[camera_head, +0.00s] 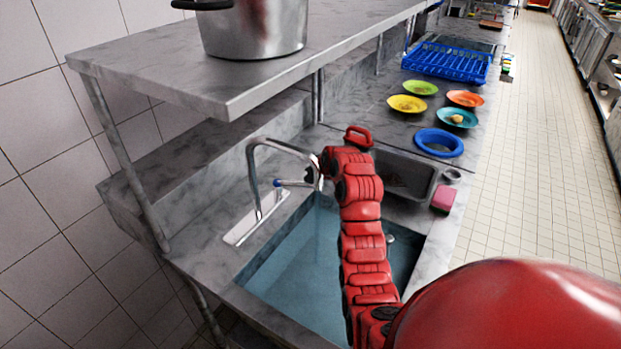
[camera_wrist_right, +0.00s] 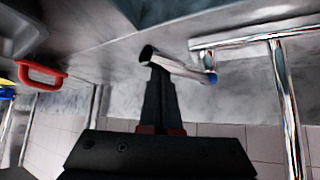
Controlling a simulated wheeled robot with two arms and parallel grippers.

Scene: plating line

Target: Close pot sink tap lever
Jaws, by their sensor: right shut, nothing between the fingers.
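The chrome pot sink tap (camera_head: 252,165) stands on a plate at the left rim of the sink (camera_head: 305,265). Its lever (camera_head: 296,184) is a short chrome tube with a blue mark, lying roughly level below the spout; it also shows in the right wrist view (camera_wrist_right: 190,71). My right gripper (camera_head: 317,168) is at the spout's outer end, partly hidden by my red arm. In the right wrist view its dark fingers (camera_wrist_right: 159,75) are together and overlap the lever's free end. Whether they touch it, I cannot tell. My left gripper is out of view.
A metal shelf (camera_head: 220,70) with a large pot (camera_head: 255,28) overhangs the back left. A red handle-like object (camera_head: 358,137) stands just beyond my right wrist. Coloured plates (camera_head: 407,104), a blue rack (camera_head: 447,62) and a pink sponge (camera_head: 444,198) lie farther along the counter.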

